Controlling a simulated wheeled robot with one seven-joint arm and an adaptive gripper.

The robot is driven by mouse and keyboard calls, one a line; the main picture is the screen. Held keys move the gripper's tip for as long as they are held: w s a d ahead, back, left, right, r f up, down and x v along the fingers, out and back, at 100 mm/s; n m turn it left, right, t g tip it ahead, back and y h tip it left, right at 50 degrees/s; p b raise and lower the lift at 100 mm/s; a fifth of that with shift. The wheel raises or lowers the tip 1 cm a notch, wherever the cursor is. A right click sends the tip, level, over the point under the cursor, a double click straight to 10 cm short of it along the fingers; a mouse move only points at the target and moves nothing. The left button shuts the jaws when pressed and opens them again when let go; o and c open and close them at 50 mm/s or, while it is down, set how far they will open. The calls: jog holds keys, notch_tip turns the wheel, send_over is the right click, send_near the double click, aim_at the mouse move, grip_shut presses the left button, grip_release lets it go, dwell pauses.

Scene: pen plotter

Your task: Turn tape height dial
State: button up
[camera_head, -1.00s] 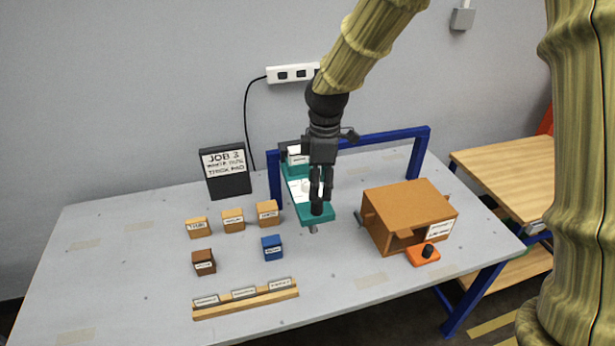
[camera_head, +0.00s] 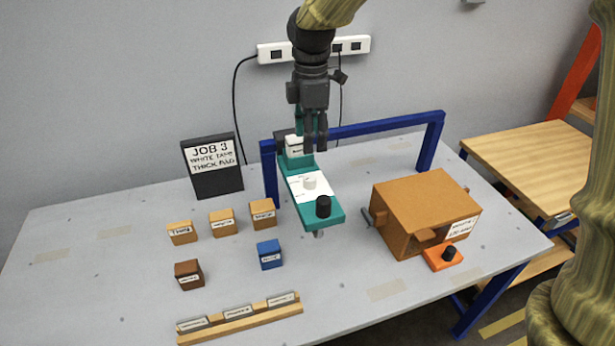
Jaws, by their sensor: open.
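A teal machine (camera_head: 334,219) with a white top plate stands on the grey table. On it are a white round dial (camera_head: 309,184) and, closer to its front end, a black knob (camera_head: 323,207). Which of these is the tape height dial I cannot tell; any lettering there is too small to read. My gripper (camera_head: 315,149) points down over the rear part of the machine, behind the white dial in the picture. It is open and empty, apart from both knobs, and its fingers cover part of the machine's rear.
A blue frame (camera_head: 375,127) arches behind the machine. An orange-brown box (camera_head: 425,200) and an orange block with a black knob (camera_head: 446,257) stand right. Small labelled blocks (camera_head: 222,222), a slotted wooden rack (camera_head: 240,318) and a black "JOB 3" sign (camera_head: 213,166) are left.

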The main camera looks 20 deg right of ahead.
aim_at(310, 177)
jog(key=f, duration=0.4)
jog(key=f+p, duration=0.1)
jog(key=f, duration=0.7)
jog(key=shift+w+d+p, duration=0.1)
jog(key=shift+w+p, duration=0.2)
jog(key=shift+p, duration=0.05)
jog(key=c, duration=1)
